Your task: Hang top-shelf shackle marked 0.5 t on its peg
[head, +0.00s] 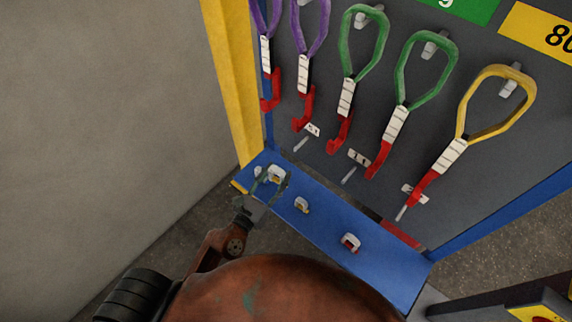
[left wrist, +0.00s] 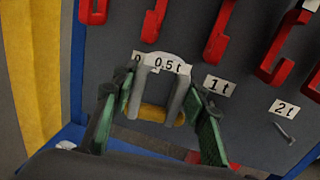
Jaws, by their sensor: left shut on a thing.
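My left gripper (head: 272,182) is shut on a small grey shackle with a yellow pin (left wrist: 154,113), held between the green-padded fingers (left wrist: 155,120). A white band (left wrist: 168,65) across the shackle's top reads 0.5 t. In the head view the held shackle (head: 277,172) shows above the far left part of the blue shelf (head: 325,235). Behind it on the grey board, a white label (left wrist: 135,57) is mostly hidden, with only a 0 showing. The peg (head: 301,143) beside the leftmost label (head: 312,129) looks bare. My right gripper is out of view.
Two shackles (head: 302,204) (head: 351,242) stand on the shelf. Bare pegs sit by the 1 t label (left wrist: 218,85) and 2 t label (left wrist: 285,108). Purple, green and yellow slings with red hooks (head: 340,133) hang above. A yellow post (head: 232,80) borders the left side.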

